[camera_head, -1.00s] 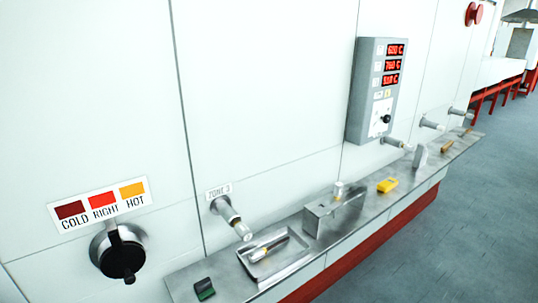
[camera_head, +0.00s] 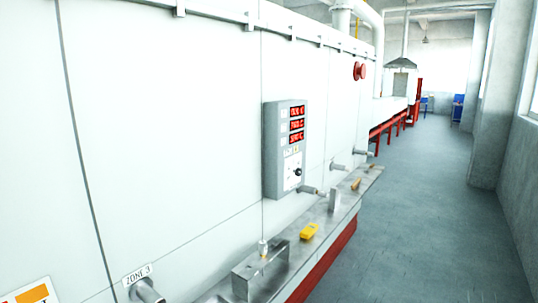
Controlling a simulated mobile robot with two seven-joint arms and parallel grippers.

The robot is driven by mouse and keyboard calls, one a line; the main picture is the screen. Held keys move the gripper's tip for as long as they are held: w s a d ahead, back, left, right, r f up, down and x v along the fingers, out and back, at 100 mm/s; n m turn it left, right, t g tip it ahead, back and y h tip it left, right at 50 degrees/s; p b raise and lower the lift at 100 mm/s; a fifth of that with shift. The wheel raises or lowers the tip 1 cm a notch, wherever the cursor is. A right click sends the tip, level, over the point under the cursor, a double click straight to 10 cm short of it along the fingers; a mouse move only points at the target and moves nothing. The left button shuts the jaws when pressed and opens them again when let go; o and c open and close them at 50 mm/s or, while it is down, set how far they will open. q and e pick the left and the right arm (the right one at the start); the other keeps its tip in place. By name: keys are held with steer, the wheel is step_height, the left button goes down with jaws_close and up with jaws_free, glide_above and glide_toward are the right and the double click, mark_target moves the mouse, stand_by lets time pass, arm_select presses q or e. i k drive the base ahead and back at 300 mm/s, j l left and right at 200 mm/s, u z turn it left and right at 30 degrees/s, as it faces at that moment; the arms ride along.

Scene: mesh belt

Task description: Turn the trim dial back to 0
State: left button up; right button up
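The grey control box (camera_head: 285,150) is fixed to the white furnace wall near the middle of the view. It has three red number displays in a column, too small to read surely. Below them, on a white plate, is a small black dial (camera_head: 298,172), which I take for the trim dial; its pointer and scale cannot be read from here. Neither of my grippers is in view.
A steel ledge (camera_head: 272,282) runs along the wall, holding a yellow device (camera_head: 309,231) and a metal block. Pipe stubs, one by the "ZONE 3" label (camera_head: 138,274), stick out above it. Grey floor (camera_head: 425,225) is open on the right.

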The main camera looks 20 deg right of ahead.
mark_target(298, 171)
steer(key=l+u, duration=0.2)
steer(key=u, duration=0.15)
steer(key=i+l+u, duration=0.1)
steer(key=l+u, duration=0.15)
steer(key=u, duration=0.15)
steer(key=l+u, duration=0.2)
steer(key=u, duration=0.15)
steer(key=l+u, duration=0.15)
steer(key=l, duration=0.2)
steer(key=k+l+u, duration=0.1)
steer(key=l, duration=0.25)
steer(key=k+l+u, duration=0.15)
steer(key=l, duration=0.55)
steer(key=k+l+u, duration=0.1)
steer(key=l, duration=0.25)
steer(key=k+l, duration=0.1)
steer(key=l, duration=0.25)
